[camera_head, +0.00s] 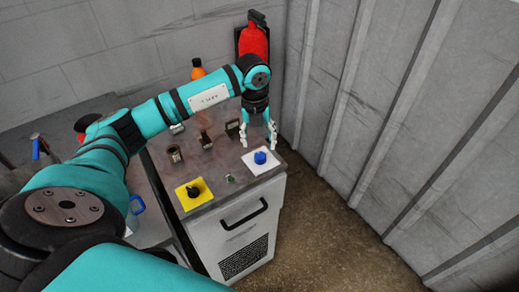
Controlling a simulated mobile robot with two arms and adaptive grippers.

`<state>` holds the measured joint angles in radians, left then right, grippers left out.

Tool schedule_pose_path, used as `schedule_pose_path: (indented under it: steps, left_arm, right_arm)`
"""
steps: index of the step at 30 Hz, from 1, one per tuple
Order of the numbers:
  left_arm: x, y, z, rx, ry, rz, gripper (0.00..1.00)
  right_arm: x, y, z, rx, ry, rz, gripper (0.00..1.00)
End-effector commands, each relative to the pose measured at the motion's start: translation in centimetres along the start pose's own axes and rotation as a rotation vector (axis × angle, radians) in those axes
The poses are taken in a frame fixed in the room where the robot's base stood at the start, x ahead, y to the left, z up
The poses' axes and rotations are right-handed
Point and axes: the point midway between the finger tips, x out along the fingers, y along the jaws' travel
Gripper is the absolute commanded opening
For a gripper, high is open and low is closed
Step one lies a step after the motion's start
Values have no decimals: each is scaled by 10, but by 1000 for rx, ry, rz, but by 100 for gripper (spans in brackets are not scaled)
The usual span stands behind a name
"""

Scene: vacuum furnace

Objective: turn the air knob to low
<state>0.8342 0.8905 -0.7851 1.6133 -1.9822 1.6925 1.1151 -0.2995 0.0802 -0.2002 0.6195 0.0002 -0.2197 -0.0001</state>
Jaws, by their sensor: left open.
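A blue knob (260,158) sits on a white plate (251,165) at the front right of the cabinet top. A black knob (193,191) sits on a yellow plate (184,201) to its left. I cannot read any label that tells which is the air knob, nor their settings. My left gripper (258,141) points down with its fingers apart, just above and behind the blue knob in the picture. Nothing shows between the fingers, and I cannot tell whether they touch the knob. My right gripper is not in view.
The cabinet (243,240) has a black front handle (243,215). Several small metal fittings and a small green button (230,178) are on its top. A red extinguisher (254,40) and an orange bottle (198,69) stand behind. A corrugated wall (400,110) is at right, with free floor before it.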

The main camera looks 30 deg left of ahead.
Motion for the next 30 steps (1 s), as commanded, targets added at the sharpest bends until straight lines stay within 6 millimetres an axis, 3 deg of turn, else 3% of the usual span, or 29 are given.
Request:
schedule_pose_path:
  steps: [3,10,30]
  left_arm:
    - [-25,-1,1,2,-3,-2,58]
    - [-54,0,0,0,-2,-1,58]
    - [-56,-3,-2,7,4,-10,58]
  right_arm:
    - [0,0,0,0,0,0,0]
    - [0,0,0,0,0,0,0]
    - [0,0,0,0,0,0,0]
